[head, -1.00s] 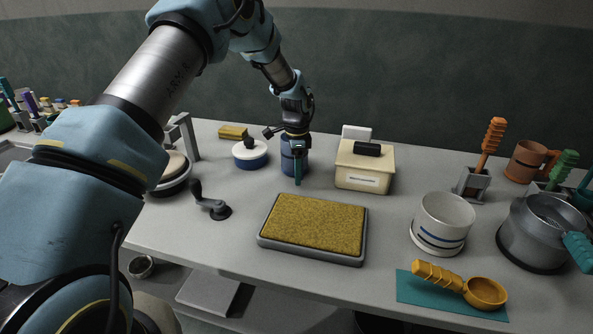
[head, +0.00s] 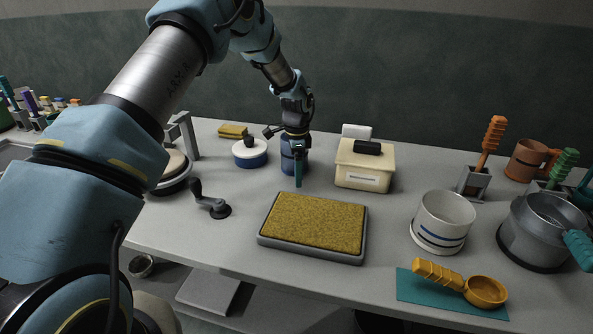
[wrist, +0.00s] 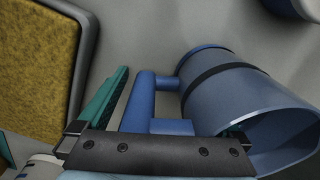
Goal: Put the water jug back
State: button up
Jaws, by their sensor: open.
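The blue water jug (head: 287,163) stands on the worktop toward the back, partly hidden behind my gripper. In the wrist view the jug (wrist: 240,100) has a dark band, a wide mouth and a blue side handle (wrist: 144,100). My gripper (head: 298,178) is open at the jug, pointing down. In the wrist view one teal finger is left of the handle, apart from it. The other finger is mostly hidden at the jug's mouth, so the handle lies between the fingers. I cannot tell whether that finger touches the jug.
A gold pad in a grey tray (head: 262,243) lies in front. A cream box (head: 362,181) stands right of the jug, a white-and-blue lidded pot (head: 249,160) left. A striped white mug (head: 443,222) and grey pot (head: 537,240) stand right.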

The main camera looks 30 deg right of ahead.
jog(key=shift+r, duration=0.15)
dwell(0.4)
jog(key=shift+r+p, duration=2.25)
jog(key=shift+r, duration=1.6)
notch_tip(320, 180, up, 11)
jog(key=b, duration=0.3)
jog(key=shift+f+b, duration=0.15)
jog(key=shift+b, duration=0.15)
